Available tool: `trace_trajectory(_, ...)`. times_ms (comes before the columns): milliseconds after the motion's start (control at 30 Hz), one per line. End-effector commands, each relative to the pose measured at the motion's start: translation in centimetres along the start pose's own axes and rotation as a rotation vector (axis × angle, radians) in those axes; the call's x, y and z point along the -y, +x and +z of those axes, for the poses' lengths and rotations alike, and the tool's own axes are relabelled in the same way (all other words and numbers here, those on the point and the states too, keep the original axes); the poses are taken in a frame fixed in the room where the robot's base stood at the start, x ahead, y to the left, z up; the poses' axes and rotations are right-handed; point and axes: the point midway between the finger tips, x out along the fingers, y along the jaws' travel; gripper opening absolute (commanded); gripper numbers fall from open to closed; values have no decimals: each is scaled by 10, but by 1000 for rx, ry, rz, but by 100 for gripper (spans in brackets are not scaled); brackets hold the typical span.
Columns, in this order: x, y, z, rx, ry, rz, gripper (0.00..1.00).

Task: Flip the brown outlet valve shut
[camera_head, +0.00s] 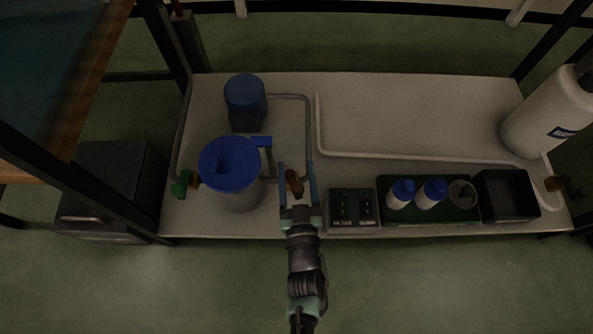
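My gripper (297,170) is at the front middle of the bench, with its two blue fingers spread apart. A brown valve handle (294,183) shows between the fingers, with a visible gap toward the right finger. I cannot tell whether the left finger touches it. The handle sits by the grey pipe that runs down from behind, to the right of the blue-lidded cylinder (230,165). A blue valve handle (261,142) is just behind that cylinder's right side. The lower part of the brown valve is hidden by my gripper.
A black control box (353,208) stands close to the right of my gripper. Further right, a green tray (430,213) holds blue-capped bottles, beside a black bin (507,194). A green valve (180,188) is at left.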

Motion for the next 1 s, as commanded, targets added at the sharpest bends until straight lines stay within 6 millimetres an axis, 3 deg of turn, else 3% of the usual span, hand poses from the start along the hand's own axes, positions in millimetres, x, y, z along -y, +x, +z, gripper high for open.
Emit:
trace_trajectory(33,0,0,0,0,0,0,51)
trace_trajectory(300,0,0,0,0,0,0,3)
trace_trajectory(333,0,0,0,0,0,0,0)
trace_trajectory(567,0,-1,1,-2,-2,8,0)
trace_trajectory(1000,1,-5,6,1,0,194,0)
